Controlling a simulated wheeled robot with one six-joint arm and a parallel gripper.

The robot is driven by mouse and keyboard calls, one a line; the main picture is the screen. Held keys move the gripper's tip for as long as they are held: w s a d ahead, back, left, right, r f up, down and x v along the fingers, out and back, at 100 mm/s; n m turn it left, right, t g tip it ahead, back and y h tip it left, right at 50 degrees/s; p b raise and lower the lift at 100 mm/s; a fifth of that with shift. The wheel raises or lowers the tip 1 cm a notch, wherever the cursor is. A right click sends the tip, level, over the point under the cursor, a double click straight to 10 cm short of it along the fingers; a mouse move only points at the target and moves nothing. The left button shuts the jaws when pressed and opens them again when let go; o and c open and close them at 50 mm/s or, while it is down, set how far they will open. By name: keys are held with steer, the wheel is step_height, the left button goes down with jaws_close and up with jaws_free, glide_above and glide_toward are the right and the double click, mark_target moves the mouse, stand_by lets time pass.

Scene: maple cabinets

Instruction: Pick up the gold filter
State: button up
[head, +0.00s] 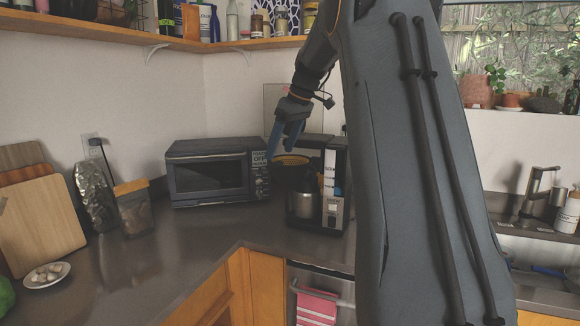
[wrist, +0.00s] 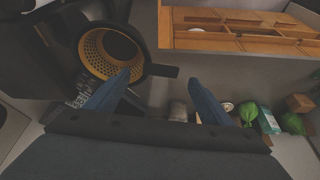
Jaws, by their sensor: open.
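The gold filter (wrist: 108,52) shows in the wrist view as a round, perforated gold basket with a dark handle (wrist: 160,70) pointing right. In the head view its gold rim (head: 291,158) shows at the top of the coffee maker (head: 334,190). My gripper (wrist: 165,85) is open, with two blue fingers and nothing between them. In the wrist view the left fingertip is close to the filter's lower right edge; I cannot tell whether they touch. In the head view my gripper (head: 279,150) points down, just above and left of the filter.
A toaster oven (head: 208,172) stands left of the coffee maker, and a steel carafe (head: 303,205) sits in its lower part. A shelf (head: 225,45) runs above. Cutting boards (head: 38,220), a foil bag (head: 95,195) and a small plate (head: 47,275) are at left. The front counter is clear.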

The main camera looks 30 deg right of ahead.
mark_target(275, 163)
steer(key=shift+p+x, duration=0.6)
steer(key=shift+x, duration=1.2)
steer(key=c, duration=1.5)
